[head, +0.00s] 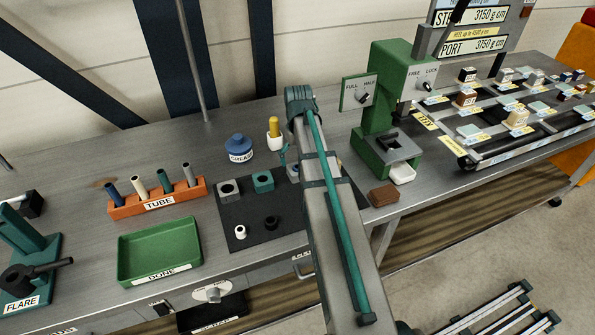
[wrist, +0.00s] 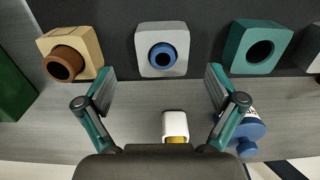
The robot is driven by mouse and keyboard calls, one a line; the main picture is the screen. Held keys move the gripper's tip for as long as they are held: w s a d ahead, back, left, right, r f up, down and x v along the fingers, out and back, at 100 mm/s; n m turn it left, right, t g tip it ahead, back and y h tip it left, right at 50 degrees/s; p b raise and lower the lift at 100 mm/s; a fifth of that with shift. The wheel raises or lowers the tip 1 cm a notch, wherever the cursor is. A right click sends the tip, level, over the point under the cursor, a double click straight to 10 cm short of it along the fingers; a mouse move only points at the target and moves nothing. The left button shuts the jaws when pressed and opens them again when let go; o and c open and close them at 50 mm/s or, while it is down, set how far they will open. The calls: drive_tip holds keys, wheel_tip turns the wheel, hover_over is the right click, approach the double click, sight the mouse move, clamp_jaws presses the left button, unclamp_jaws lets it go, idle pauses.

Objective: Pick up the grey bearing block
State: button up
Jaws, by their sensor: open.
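A light grey bearing block (wrist: 178,67) with a blue ring in its bore sits on the dark mat, centred ahead of my fingers in the wrist view. In the head view it is mostly hidden by my arm (head: 293,172). A second grey block (head: 221,195) with an open bore stands at the mat's left; its edge shows at the far right of the wrist view (wrist: 312,52). My gripper (wrist: 160,88) is open and empty, its fingers apart on either side of the light grey block's line, not touching it.
A teal block (wrist: 236,62) and a tan block with a brown bushing (wrist: 88,40) flank the light grey block. A white cup (wrist: 176,122) and a blue grease pot (wrist: 249,131) stand near my fingers. The green press (head: 372,150) is right of my arm.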

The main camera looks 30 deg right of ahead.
sight(297, 166)
drive_tip(key=shift+a+f+p, duration=0.15)
drive_tip(key=shift+f+p, duration=1)
drive_tip(key=shift+f, duration=1.5)
drive_tip(key=c, duration=1.6)
drive_tip(key=shift+r, duration=0.15)
